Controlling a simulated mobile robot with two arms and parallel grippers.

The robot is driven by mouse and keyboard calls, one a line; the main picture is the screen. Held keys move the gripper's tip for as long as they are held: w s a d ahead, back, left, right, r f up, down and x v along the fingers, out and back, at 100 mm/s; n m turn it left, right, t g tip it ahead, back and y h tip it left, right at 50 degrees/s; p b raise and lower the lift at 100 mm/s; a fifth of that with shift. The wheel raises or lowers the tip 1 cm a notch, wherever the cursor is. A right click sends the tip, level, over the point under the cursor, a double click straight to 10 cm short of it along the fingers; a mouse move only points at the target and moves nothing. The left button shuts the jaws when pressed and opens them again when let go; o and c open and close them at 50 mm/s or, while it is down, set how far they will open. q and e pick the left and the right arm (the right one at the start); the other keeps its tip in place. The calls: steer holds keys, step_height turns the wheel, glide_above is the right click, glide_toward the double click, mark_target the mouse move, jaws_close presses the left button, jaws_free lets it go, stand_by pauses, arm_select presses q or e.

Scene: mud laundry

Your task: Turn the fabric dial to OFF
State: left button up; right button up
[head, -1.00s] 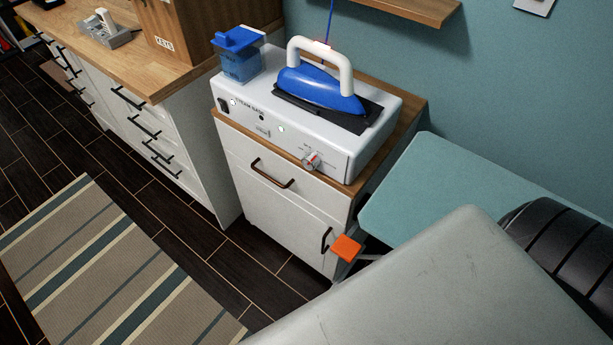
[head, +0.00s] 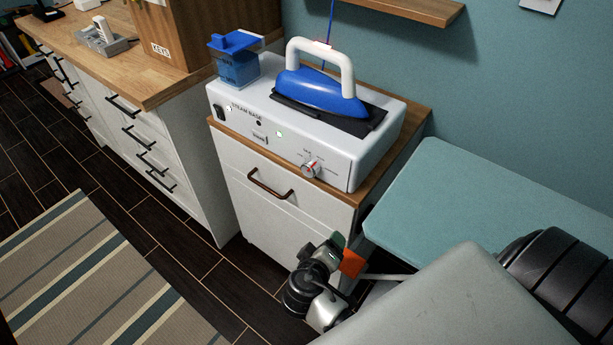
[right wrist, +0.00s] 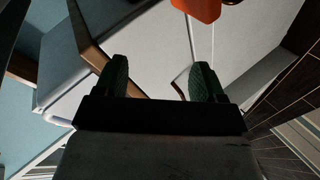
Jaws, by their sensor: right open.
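The fabric dial (head: 312,169) is a small silver knob with a red mark on the front right of the white steam base (head: 232,112). Its printed labels are too small to read surely. My right gripper (head: 339,247) is low in front of the cabinet, below the dial and apart from it. In the right wrist view its two green-padded fingers (right wrist: 160,82) are spread with nothing between them. The blue iron (head: 318,90) with a white handle rests on the dark pad on top of the base. My left gripper is not in view.
The base stands on a white cabinet (head: 250,215) with a wooden top and brown handle. An orange block (head: 352,263) is beside my right gripper, also seen in the right wrist view (right wrist: 197,8). A teal ironing board (head: 450,190) lies to the right. A striped rug (head: 85,275) covers floor at left.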

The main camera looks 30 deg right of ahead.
mark_target(307, 172)
steer(key=w+a+r+n+t+h, duration=0.1)
steer(key=w+a+r+t+h, duration=0.4)
steer(key=w+r+t, duration=0.3)
steer(key=shift+g, duration=0.5)
steer(key=x, duration=0.3)
steer(key=p+x, duration=0.1)
steer(key=x, duration=0.2)
steer(key=s+p+x, duration=0.1)
steer(key=x, duration=0.2)
steer(key=shift+d+r, duration=0.35)
steer(key=shift+w+d, duration=0.4)
steer(key=shift+d, duration=0.05)
steer(key=c, duration=0.9)
